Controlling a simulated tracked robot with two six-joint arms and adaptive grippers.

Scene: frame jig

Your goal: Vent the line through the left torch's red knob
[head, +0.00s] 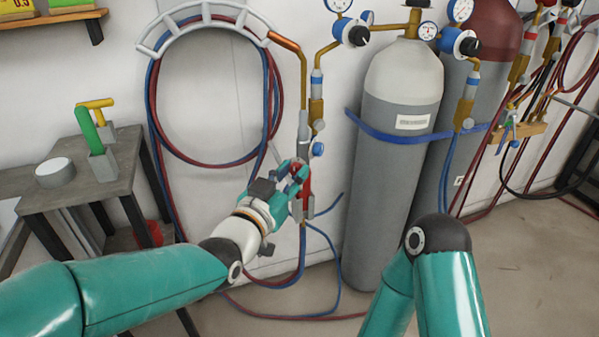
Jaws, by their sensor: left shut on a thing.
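The left torch (303,126) hangs upright on the wall, left of the grey cylinder, with a bent copper tip at its top. A blue knob (318,149) shows on its right side. Red on the torch shows beside and behind my fingers, but I cannot make out the red knob apart from the body. My left gripper (299,174) reaches in from the left and is shut on the torch's lower part; its fingers hide the exact contact. My right arm shows at the bottom right, its gripper out of view.
A grey gas cylinder (393,170) with a blue strap stands close right of the torch, a dark red-topped cylinder (489,35) behind it. Red and blue hoses (153,120) loop from a wall hanger (215,14). A grey bench (85,188) stands at left.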

